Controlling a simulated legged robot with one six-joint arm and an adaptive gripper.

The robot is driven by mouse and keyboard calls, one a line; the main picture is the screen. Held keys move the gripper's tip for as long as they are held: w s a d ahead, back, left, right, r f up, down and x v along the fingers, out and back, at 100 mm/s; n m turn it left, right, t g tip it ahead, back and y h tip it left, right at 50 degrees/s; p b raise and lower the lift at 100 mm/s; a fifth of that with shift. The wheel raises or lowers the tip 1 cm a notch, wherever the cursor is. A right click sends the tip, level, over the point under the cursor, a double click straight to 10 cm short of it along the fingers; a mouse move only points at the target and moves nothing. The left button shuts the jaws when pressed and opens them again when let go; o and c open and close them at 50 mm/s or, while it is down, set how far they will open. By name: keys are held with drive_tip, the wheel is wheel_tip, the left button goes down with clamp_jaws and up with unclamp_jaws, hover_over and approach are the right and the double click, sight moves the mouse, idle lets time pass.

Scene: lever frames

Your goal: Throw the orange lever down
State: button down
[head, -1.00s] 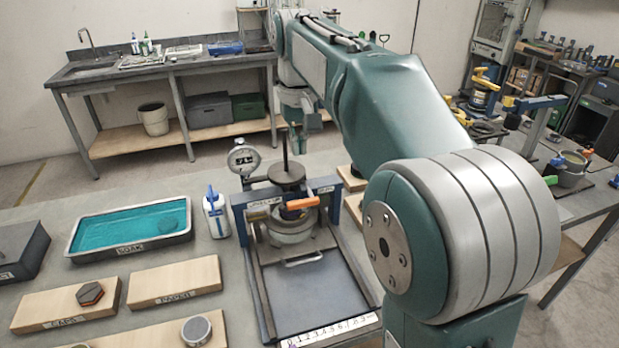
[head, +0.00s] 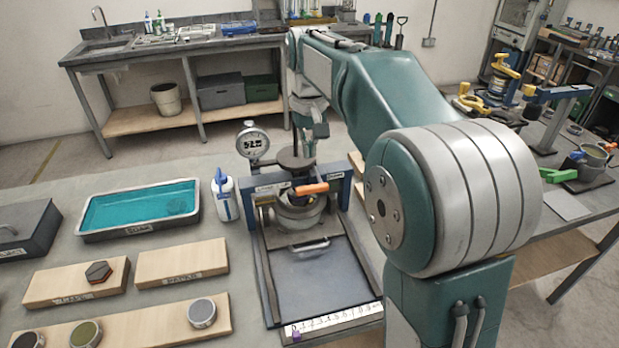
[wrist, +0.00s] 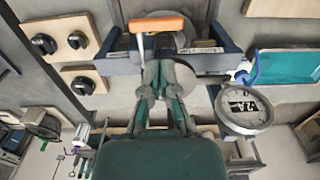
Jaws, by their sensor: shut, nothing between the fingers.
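The orange lever (head: 311,188) sticks out sideways at the front of a blue-framed press (head: 340,190), above a round metal pot. In the wrist view the orange handle (wrist: 158,24) lies across the top middle, with a pale rod running from its left end. My gripper (head: 309,150) hangs behind the press's round top plate in the head view, above and behind the lever. In the wrist view my gripper (wrist: 166,66) has its fingers together and empty, pointing toward the handle. The fingertips look apart from it, though the exact gap is hard to judge.
A dial gauge (head: 252,142) stands left of the press and is close to my gripper in the wrist view (wrist: 243,108). The press's front plate is clear.

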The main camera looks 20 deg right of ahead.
sight(305, 187)
drive_tip(key=f, duration=0.4)
drive_tip(key=a+f, duration=0.1)
drive_tip(key=f, duration=0.2)
drive_tip(key=shift+d+f, duration=0.35)
drive_tip(key=shift+f, duration=0.1)
drive_tip(key=shift+a, duration=0.35)
